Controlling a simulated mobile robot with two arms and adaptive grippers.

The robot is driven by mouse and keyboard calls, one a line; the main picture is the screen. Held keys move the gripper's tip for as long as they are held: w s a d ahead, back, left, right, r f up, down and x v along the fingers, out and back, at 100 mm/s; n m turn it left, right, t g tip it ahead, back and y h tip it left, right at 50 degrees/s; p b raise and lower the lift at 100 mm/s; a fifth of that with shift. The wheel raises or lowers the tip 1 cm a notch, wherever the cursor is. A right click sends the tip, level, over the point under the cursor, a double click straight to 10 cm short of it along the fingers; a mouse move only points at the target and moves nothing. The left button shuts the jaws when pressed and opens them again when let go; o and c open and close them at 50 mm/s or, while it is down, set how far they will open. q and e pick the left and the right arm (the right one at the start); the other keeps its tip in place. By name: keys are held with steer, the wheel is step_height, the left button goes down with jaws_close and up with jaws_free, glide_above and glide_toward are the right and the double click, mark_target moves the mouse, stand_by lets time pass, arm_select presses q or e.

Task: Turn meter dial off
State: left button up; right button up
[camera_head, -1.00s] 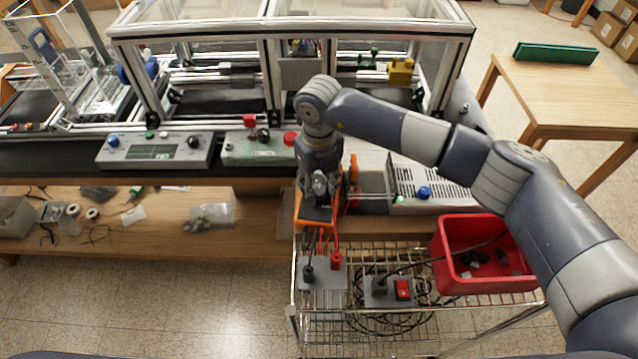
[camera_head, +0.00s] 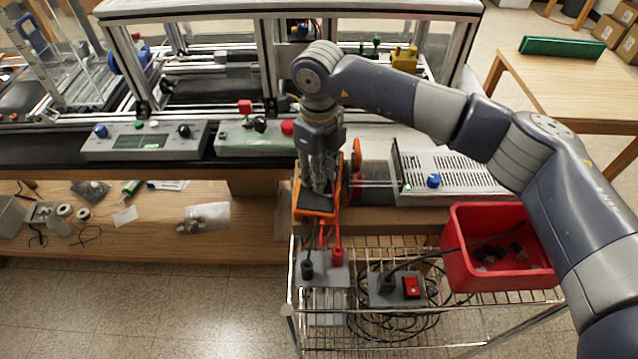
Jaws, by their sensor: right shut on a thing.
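The meter (camera_head: 310,203) is an orange and dark handheld unit at the bench's front edge, above the wire cart. Red and black leads hang from its lower side. My right gripper (camera_head: 322,188) points down over the meter, with its fingers at the meter's face. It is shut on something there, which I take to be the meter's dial. The dial itself is hidden by the fingers, so its setting cannot be read. My left gripper is not in view.
A white vented box with a blue knob (camera_head: 434,180) stands right of the meter. Grey (camera_head: 143,141) and green (camera_head: 228,140) control boxes are on the left. Below are a wire cart (camera_head: 470,323), a red bin (camera_head: 463,281) and a red switch (camera_head: 411,287). A framed enclosure (camera_head: 268,75) stands behind.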

steer(key=n+b, duration=0.2)
steer(key=b, duration=0.1)
steer(key=n+b, duration=0.1)
steer(key=shift+f+n, duration=0.25)
steer(key=shift+n, duration=0.15)
steer(key=shift+r+n+b, duration=0.25)
steer(key=shift+n+b, duration=1.35)
steer(key=shift+n, duration=0.1)
steer(key=o, duration=1.1)
steer(key=shift+r, duration=0.1)
step_height(320, 180, up, 12)
steer(key=shift+f, duration=0.1)
